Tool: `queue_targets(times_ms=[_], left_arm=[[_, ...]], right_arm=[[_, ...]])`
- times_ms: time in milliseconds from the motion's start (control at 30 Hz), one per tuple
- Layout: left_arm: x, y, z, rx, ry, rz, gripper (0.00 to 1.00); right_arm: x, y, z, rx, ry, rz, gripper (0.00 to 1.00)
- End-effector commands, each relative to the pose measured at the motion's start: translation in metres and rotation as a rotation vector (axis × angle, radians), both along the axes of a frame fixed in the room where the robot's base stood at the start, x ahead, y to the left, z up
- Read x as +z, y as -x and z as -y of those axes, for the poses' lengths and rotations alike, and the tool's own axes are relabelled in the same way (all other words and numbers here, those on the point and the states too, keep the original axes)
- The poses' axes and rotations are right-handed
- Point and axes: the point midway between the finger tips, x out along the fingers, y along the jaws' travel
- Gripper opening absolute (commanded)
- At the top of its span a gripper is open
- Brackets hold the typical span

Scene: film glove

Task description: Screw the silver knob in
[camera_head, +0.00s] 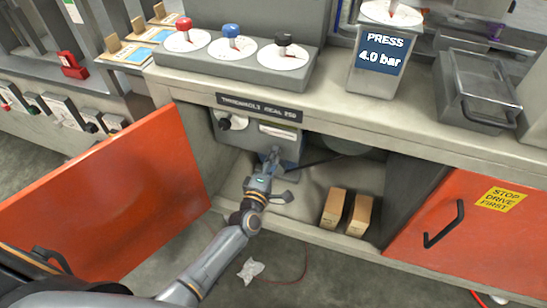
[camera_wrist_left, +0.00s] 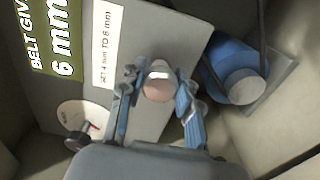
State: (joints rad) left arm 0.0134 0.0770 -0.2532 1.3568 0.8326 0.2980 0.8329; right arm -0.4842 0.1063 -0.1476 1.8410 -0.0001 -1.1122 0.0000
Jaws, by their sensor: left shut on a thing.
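The silver knob (camera_wrist_left: 158,82) shows in the left wrist view as a short round cylinder with a bright highlight and a pinkish tint. It sits at the grey panel, below a white label. My left gripper (camera_wrist_left: 157,88) has a finger on each side of it and is shut on it. In the head view my left gripper (camera_head: 272,158) reaches into the open cabinet, up to the lower edge of the grey box. The knob is hard to make out there behind the fingers. How deep the knob is screwed in cannot be seen. My right gripper is not in view.
A blue motor with a grey shaft end (camera_wrist_left: 243,86) is close to the right finger. A black-knobbed dial (camera_wrist_left: 77,138) is at lower left. An open orange door (camera_head: 110,195) flanks my arm. Two small boxes (camera_head: 333,208) stand on the cabinet floor at right.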

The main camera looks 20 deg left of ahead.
Motion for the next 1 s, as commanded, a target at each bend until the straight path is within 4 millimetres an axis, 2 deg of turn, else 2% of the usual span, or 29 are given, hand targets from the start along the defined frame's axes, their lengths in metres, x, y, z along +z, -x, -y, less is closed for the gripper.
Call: queue_targets(times_ms=[400,433,533,867,1000], left_arm=[[-0.002,0.001,0.001,-0.002,-0.010,-0.004,0.02],[-0.002,0.001,0.001,-0.002,-0.010,-0.004,0.35],[-0.002,0.001,0.001,-0.002,-0.009,-0.004,0.56],[-0.001,0.002,0.000,-0.001,-0.008,-0.002,0.58],[-0.002,0.014,0.000,-0.001,-0.007,-0.003,0.58]], right_arm=[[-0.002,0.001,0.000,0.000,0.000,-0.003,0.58],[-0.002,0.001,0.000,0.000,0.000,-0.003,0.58],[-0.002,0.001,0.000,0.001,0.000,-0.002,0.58],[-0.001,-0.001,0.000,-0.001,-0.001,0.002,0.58],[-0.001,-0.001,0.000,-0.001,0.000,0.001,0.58]])
